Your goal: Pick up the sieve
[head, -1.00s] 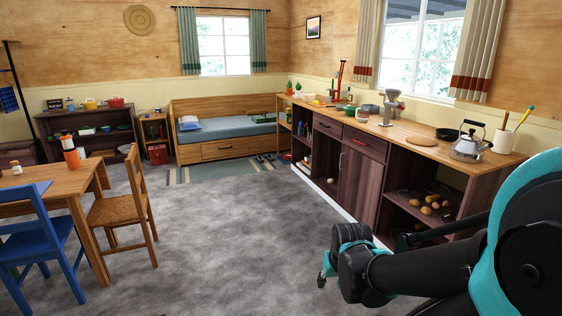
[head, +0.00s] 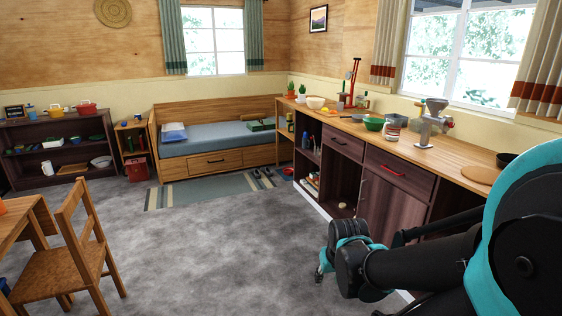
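I cannot make out a sieve for certain in the head view; the small items on the counter are too small to tell apart fully. My gripper (head: 322,270) is at the lower middle right, in front of the counter's cabinets and over the grey floor. It is partly hidden by my own arm, and its finger opening does not show clearly. I see nothing held in it.
The wooden counter (head: 462,157) along the right wall carries a pale bowl (head: 315,103), a green bowl (head: 374,123) and a metal grinder (head: 430,125). A bed (head: 225,140) stands at the back. A chair (head: 65,260) is at left. The middle floor is clear.

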